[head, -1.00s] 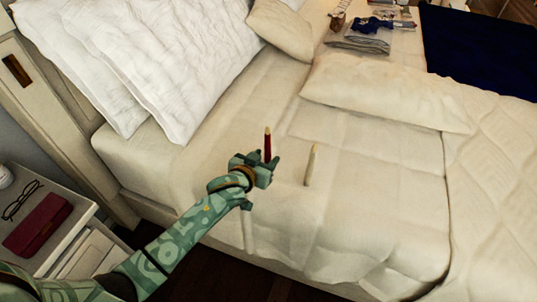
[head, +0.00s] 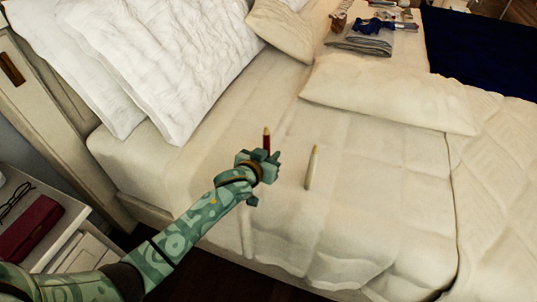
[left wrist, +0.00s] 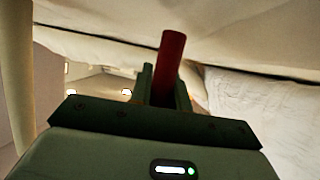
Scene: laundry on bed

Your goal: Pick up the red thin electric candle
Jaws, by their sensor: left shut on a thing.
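The red thin electric candle (head: 266,140) stands roughly upright in my left gripper (head: 268,162), over the near part of the bed. Its upper part and pale tip show above the fingers in the head view, and its lower end is hidden by the gripper. In the left wrist view the red candle (left wrist: 168,68) sticks up between the two fingers (left wrist: 162,85), which are shut on it. I cannot tell whether its lower end touches the bed. My right gripper is in neither view.
A white candle (head: 312,167) stands on the bed (head: 385,190) to the right of my left gripper. Pillows (head: 165,60) lie at the left, and a cushion (head: 385,95) lies farther back. A nightstand (head: 62,230) with a dark red case (head: 28,228) is at the lower left.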

